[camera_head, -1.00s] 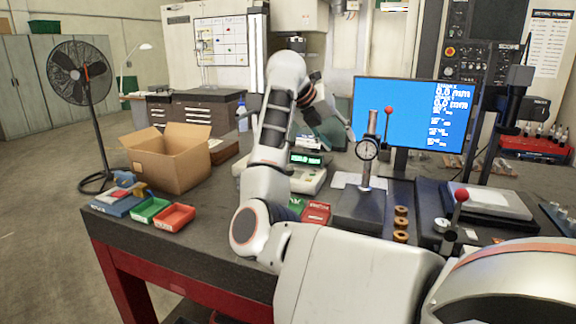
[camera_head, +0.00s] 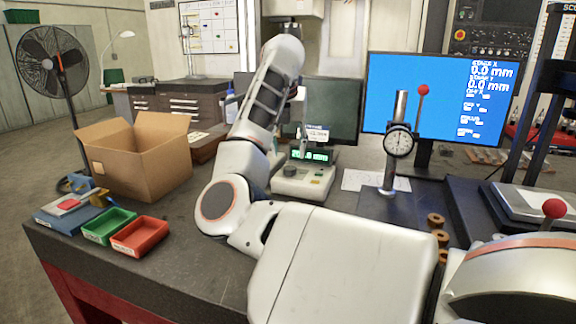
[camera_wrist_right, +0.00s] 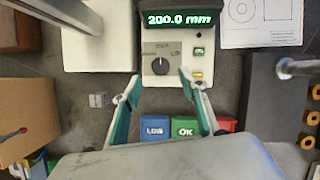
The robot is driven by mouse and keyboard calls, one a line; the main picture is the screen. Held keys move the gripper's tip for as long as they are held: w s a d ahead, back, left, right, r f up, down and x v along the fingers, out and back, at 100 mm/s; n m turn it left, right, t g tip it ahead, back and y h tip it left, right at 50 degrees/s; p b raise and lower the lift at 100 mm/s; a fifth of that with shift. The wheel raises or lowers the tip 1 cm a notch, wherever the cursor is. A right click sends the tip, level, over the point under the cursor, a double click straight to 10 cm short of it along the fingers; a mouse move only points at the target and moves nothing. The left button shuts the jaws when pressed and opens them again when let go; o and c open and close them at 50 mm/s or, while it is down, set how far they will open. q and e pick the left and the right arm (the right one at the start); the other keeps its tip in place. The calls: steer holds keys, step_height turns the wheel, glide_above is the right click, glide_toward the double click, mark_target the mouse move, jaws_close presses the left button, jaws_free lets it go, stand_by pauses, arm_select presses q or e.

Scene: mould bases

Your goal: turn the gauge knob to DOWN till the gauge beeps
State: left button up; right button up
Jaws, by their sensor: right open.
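The gauge (camera_head: 303,180) is a pale box on the bench with a lit green display. In the right wrist view its display (camera_wrist_right: 180,19) reads 200.0 mm. Its dark round knob (camera_wrist_right: 160,66) sits below on a grey panel, with a light pointer mark near the top; the small lettering beside it is hard to read. My right gripper (camera_wrist_right: 158,78) is open, its two teal-lined fingers apart on either side of the knob's lower area, apparently not touching it. My own arm mostly hides this gripper in the head view. My left gripper is not in view.
Blue (camera_wrist_right: 155,128) and green (camera_wrist_right: 185,127) labelled bins lie below the gauge in the right wrist view. A cardboard box (camera_head: 140,160) stands left, and a dial indicator stand (camera_head: 398,141) right. Green (camera_head: 108,225) and red (camera_head: 140,236) trays sit at the bench's front left.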

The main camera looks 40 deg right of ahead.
mark_target(290, 168)
steer(key=b+x, duration=0.1)
steer(key=x, duration=0.4)
steer(key=shift+f, duration=0.4)
steer(key=shift+d+f+b, duration=0.15)
steer(key=shift+f+b, duration=0.15)
steer(key=shift+w+f, duration=0.1)
steer(key=shift+f, duration=0.05)
steer(key=shift+d, duration=0.1)
steer(key=c, duration=0.8)
steer(key=shift+c, duration=1.4)
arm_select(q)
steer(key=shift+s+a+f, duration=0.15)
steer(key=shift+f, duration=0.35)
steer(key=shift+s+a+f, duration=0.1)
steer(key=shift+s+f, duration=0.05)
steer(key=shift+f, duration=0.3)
